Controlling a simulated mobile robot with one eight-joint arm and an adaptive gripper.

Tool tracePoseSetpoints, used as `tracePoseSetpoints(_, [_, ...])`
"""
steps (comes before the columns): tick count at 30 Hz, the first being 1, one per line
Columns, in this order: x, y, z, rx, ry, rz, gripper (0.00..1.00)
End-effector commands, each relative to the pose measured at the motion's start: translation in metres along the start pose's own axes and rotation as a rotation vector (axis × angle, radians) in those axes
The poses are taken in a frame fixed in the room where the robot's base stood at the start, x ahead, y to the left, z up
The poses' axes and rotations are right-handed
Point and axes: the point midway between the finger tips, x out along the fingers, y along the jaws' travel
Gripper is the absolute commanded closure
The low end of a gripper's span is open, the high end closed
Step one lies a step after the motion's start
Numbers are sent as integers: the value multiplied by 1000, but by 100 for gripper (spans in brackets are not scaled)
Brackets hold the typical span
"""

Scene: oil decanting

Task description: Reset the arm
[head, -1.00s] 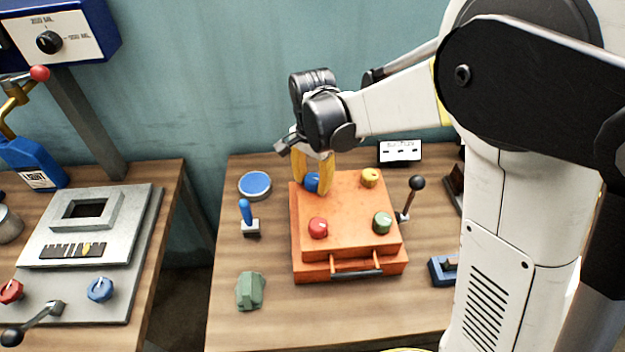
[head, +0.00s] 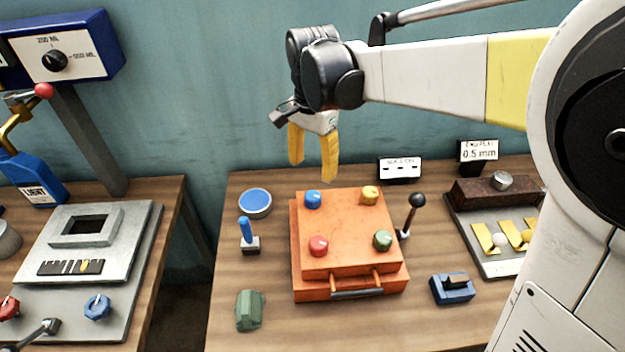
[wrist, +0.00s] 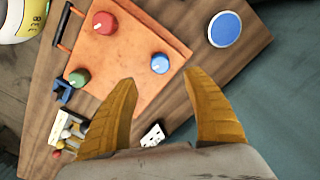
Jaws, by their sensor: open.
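My gripper (head: 313,158) has two yellow fingers and is open and empty. In the head view it hangs in the air above the back left part of the orange box (head: 340,226). The box has a blue knob (head: 313,199), a yellow knob (head: 370,195), a red knob (head: 318,246) and a green knob (head: 382,240) on its top. In the wrist view, my fingers (wrist: 163,95) stand apart with the blue knob (wrist: 160,63) visible beyond them, clear of both.
Beside the box are a black-knobbed lever (head: 416,201), a blue joystick (head: 246,232), a round blue-topped dish (head: 255,203), a green block (head: 249,310) and a blue switch (head: 452,287). A sign (head: 399,169) stands behind. A blue bottle (head: 32,178) is on the left table.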

Motion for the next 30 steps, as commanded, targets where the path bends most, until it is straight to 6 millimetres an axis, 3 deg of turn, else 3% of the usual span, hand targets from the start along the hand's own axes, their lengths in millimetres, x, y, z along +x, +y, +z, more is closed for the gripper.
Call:
tracePoseSetpoints(4, [-10,0,0,0,0,0,41])
tracePoseSetpoints(20, [-14,8,0,-19,9,-14,41])
tracePoseSetpoints(23, [-21,28,-1,-72,38,-52,41])
tracePoseSetpoints(30, [-34,112,6,-320,210,-185,41])
